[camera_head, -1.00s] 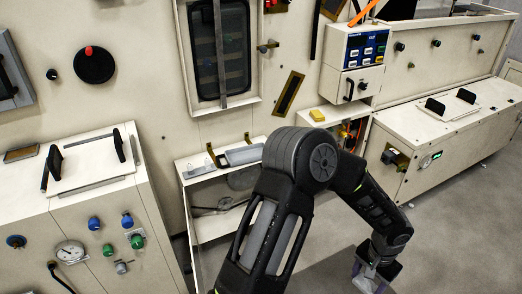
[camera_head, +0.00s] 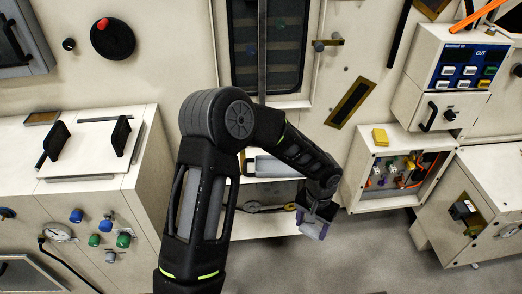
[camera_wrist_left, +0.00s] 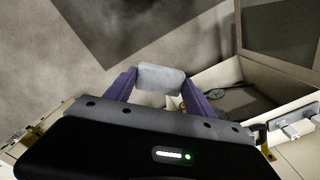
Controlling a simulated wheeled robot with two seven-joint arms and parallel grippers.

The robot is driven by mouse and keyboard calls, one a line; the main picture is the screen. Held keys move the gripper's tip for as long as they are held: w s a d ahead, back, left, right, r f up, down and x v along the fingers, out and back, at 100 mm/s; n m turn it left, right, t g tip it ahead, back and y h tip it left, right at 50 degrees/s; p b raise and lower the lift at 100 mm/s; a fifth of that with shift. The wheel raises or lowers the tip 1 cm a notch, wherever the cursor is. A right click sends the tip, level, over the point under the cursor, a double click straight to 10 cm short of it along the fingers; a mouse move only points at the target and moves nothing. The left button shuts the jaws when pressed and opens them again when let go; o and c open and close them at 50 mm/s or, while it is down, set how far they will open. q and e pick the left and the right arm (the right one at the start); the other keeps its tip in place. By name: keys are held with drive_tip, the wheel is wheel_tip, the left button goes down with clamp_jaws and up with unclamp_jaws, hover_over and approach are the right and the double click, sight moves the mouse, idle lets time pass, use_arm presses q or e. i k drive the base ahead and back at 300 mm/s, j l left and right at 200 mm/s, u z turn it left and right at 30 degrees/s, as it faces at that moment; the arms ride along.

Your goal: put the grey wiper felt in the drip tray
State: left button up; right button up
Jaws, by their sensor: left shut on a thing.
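My left gripper (camera_head: 316,228) is shut on the grey wiper felt, a light grey block. In the left wrist view the felt (camera_wrist_left: 161,77) sits between the purple fingertips (camera_wrist_left: 153,80), held above the grey floor. In the head view the gripper hangs in front of the open cream bay below the window, at its right end, apart from it. I cannot tell for sure which thing is the drip tray; an open cream compartment (camera_wrist_left: 221,77) with small parts inside lies right of the felt in the wrist view. My right gripper is not in view.
A cream cabinet (camera_head: 85,150) with black handles and knobs stands at left. The floor (camera_head: 365,255) in front is clear.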

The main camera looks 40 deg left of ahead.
sight(279, 168)
drive_tip(key=i+j+u, duration=0.2)
drive_tip(key=i, duration=0.4)
drive_tip(key=i+j, duration=0.1)
drive_tip(key=i, duration=0.4)
